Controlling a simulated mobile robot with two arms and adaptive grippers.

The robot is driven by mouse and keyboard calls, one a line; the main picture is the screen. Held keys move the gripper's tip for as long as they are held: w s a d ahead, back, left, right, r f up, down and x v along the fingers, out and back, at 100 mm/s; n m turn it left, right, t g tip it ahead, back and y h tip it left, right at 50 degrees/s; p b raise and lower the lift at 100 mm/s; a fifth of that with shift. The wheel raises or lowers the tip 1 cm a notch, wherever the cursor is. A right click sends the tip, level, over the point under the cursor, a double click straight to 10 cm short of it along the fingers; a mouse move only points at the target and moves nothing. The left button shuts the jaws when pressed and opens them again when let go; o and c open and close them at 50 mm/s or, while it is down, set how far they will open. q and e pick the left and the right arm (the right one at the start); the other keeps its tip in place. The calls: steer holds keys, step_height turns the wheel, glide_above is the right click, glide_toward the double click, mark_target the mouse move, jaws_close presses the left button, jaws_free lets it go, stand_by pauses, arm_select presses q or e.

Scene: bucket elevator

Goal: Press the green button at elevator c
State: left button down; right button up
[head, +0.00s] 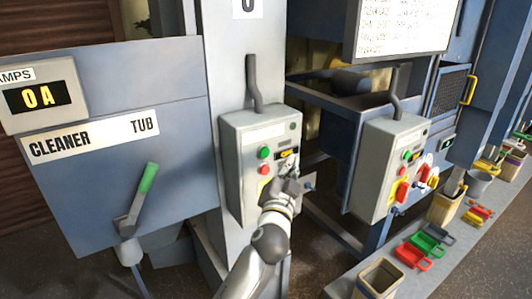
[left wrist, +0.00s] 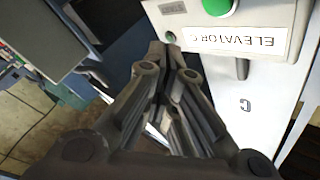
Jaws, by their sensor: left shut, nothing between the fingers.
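The elevator control box (head: 236,165) is grey and mounted on a blue-grey column. Its green button (head: 264,153) sits above a red button (head: 264,170). My left gripper (head: 290,164) is shut and empty in front of the box's right side, right of and slightly lower than the green button. In the left wrist view the shut fingers (left wrist: 176,48) point at the box face, beside an upside-down ELEVATOR label (left wrist: 245,40); the green button (left wrist: 218,7) is cut off at the top edge. Contact with the box cannot be told. My right gripper is out of view.
A panel marked CLEANER TUB (head: 180,90) with a green-handled lever (head: 146,180) is at left.

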mark_target(265, 152)
arm_select(q)
steer(key=shift+w+a, duration=0.6)
steer(key=shift+w, duration=0.2)
steer(key=shift+w+a, duration=0.55)
steer(key=shift+w, duration=0.3)
steer(key=shift+w+a, duration=0.6)
steer(key=shift+w, duration=0.2)
steer(key=shift+w+a, duration=0.1)
steer(key=shift+w+a+b, duration=0.15)
steer(key=shift+w+b, duration=0.1)
steer(key=shift+b, duration=0.05)
steer(key=shift+w+a, duration=0.35)
steer(key=shift+w, duration=0.05)
stand_by(0.3)
stand_by(0.4)
steer(key=shift+s+d, duration=0.5)
steer(key=shift+s, duration=0.25)
